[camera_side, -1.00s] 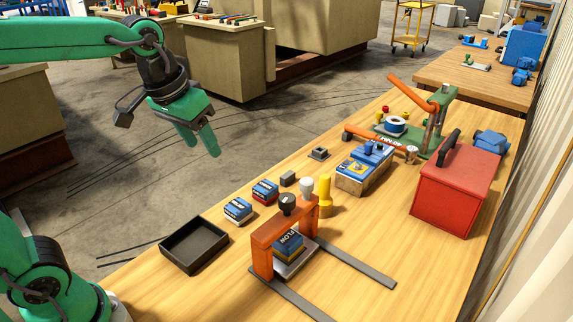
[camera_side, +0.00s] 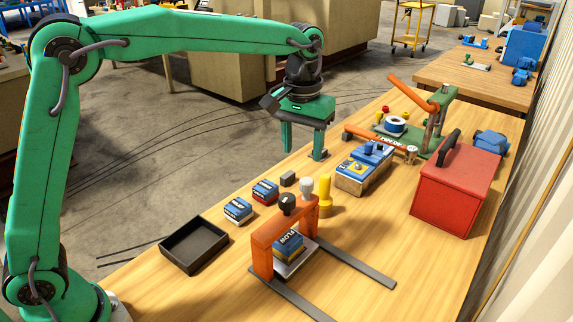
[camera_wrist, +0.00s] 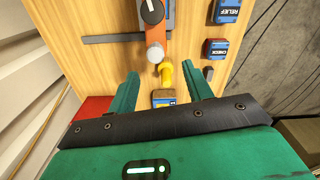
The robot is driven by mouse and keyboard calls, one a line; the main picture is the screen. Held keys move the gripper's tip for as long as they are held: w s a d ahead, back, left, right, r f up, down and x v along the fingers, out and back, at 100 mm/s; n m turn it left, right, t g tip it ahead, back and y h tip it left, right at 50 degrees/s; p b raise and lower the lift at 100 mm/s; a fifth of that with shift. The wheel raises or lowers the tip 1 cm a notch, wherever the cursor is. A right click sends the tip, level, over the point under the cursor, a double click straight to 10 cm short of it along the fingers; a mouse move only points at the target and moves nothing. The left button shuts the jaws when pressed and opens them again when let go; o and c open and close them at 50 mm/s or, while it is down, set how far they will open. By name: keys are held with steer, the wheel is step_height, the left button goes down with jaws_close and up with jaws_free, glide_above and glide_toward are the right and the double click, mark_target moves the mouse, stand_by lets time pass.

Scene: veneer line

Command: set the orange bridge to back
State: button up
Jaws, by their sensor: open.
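The orange bridge (camera_side: 266,235) stands astride a blue and yellow block marked FLOW (camera_side: 288,246), at the upper-left end of two grey rails (camera_side: 352,262). A black knob (camera_side: 287,203) and a white knob (camera_side: 306,188) are on its top. In the wrist view the bridge (camera_wrist: 157,33) shows from above at the top middle. My gripper (camera_side: 304,146) is open and empty, pointing down near the table's left edge, apart from the bridge and beyond it in the side view. Its two green fingers (camera_wrist: 161,78) are spread in the wrist view.
A yellow peg (camera_side: 324,190) stands close to the bridge.

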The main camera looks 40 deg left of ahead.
mark_target(308, 181)
steer(key=shift+w+d+f, duration=0.4)
steer(key=shift+d+f, duration=0.05)
steer(key=shift+f, duration=3.9)
steer(key=shift+d, duration=0.1)
jaws_close()
